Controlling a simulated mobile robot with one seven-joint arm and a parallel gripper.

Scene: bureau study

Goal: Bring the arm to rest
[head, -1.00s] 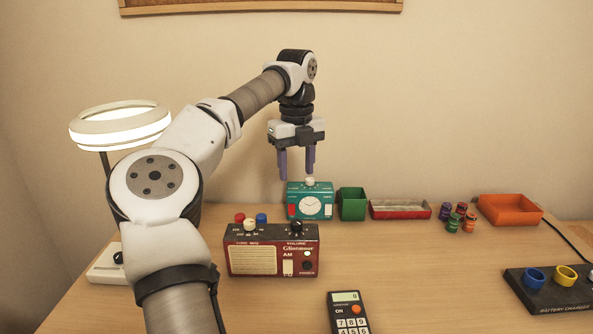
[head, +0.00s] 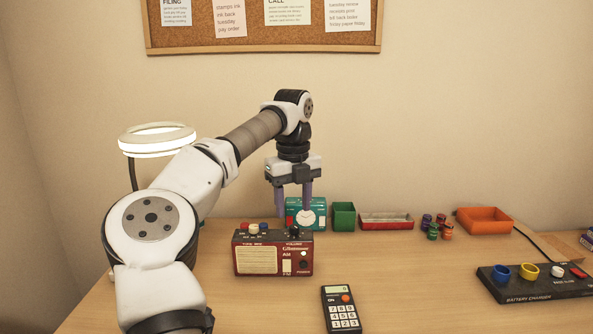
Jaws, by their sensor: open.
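My gripper (head: 292,205) points downward with its two purple-grey fingers apart and nothing between them. In the picture it hangs in front of the teal clock (head: 318,208) and just above the top of the red radio (head: 274,258). The fingers cover part of the clock; whether they touch anything cannot be told. My arm reaches up from the lower left and bends down at the wrist.
A green box (head: 343,215), a red-rimmed tray (head: 386,221), several coloured cylinders (head: 437,227) and an orange tray (head: 484,221) stand at the back. A calculator (head: 341,309) and battery charger (head: 537,283) lie in front. A ring lamp (head: 157,139) stands behind my arm. The centre right is clear.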

